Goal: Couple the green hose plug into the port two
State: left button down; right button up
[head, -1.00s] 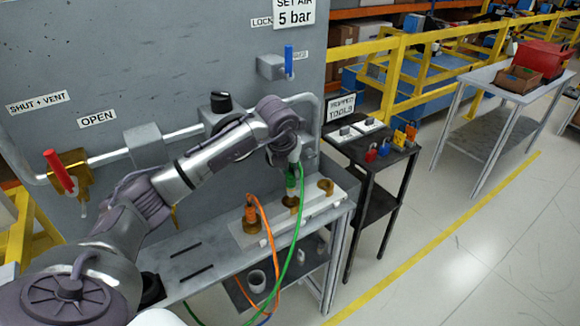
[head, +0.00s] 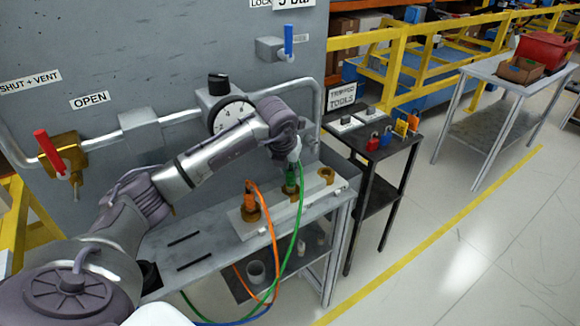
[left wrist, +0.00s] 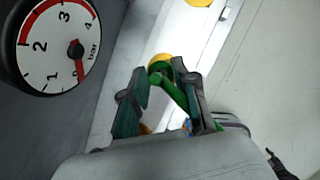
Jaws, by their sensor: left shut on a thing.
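My left gripper (head: 292,162) is shut on the green hose plug (head: 290,180) and holds it upright at the middle brass port (head: 289,190) on the bench. In the left wrist view the plug (left wrist: 174,88) shows between the two fingers of my left gripper (left wrist: 170,82). A brass ring (left wrist: 160,62) shows just beyond it. I cannot tell whether the plug is fully seated. The green hose (head: 297,235) hangs down over the bench front. An orange plug (head: 250,201) stands in the left port. The right brass port (head: 326,175) is empty. My right gripper is not in view.
The grey panel carries a pressure gauge (head: 233,115), pipes, a red-handled valve (head: 52,150) and a blue-handled valve (head: 288,42) close behind my arm. A black tool stand (head: 378,160) is right of the bench. The orange hose (head: 274,250) hangs beside the green one.

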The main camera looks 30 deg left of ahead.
pick_arm(q)
jog(key=shift+f+b, duration=0.5)
jog(key=shift+f, duration=0.15)
dwell(1.4)
jog(key=c, duration=0.8)
grip_release()
jog(key=v, duration=1.2)
